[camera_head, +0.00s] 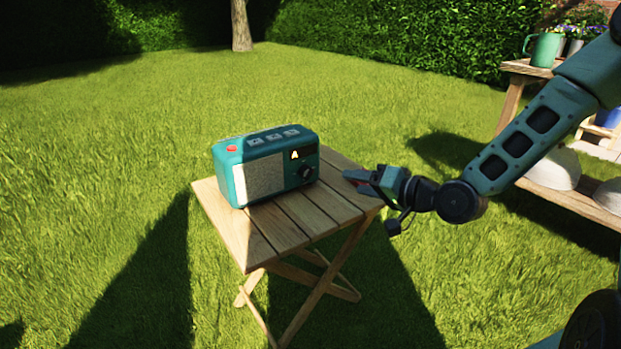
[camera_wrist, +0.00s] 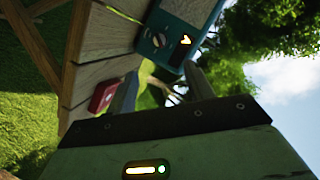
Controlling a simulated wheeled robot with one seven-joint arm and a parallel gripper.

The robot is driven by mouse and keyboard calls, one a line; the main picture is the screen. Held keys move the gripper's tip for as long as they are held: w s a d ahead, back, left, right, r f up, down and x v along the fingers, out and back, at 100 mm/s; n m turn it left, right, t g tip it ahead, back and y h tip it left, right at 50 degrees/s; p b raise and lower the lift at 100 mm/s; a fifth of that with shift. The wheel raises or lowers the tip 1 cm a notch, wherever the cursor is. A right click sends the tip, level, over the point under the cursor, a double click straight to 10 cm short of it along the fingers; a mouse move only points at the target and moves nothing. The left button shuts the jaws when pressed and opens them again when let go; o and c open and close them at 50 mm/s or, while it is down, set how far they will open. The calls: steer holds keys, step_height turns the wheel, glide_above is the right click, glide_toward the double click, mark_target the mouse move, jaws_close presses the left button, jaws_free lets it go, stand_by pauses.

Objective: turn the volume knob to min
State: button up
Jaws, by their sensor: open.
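A teal radio (camera_head: 266,166) stands on a small slatted wooden table. Its front has a pale speaker grille on the left, a small lit display marked "A" and a dark round volume knob (camera_head: 306,172) below the display at the right. In the wrist view the radio (camera_wrist: 190,12) is at the top, turned sideways, with the knob (camera_wrist: 158,41) beside the lit display. My gripper (camera_head: 352,178) is to the right of the radio, near the table's right edge, apart from the knob. Its fingers (camera_wrist: 162,88) are spread and empty, pointing toward the radio front.
The wooden table (camera_head: 240,235) has bare slats in front of the radio. A small red item (camera_wrist: 102,97) shows beside one finger; I cannot tell what it is. Grass surrounds the table.

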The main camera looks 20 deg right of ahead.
mark_target(311, 174)
steer(key=b+x, duration=0.4)
steer(key=x, duration=1)
steer(key=shift+w+a+f+b, duration=0.1)
steer(key=shift+w+f+b, duration=0.05)
steer(key=shift+w+b, duration=0.15)
steer(key=c, duration=1)
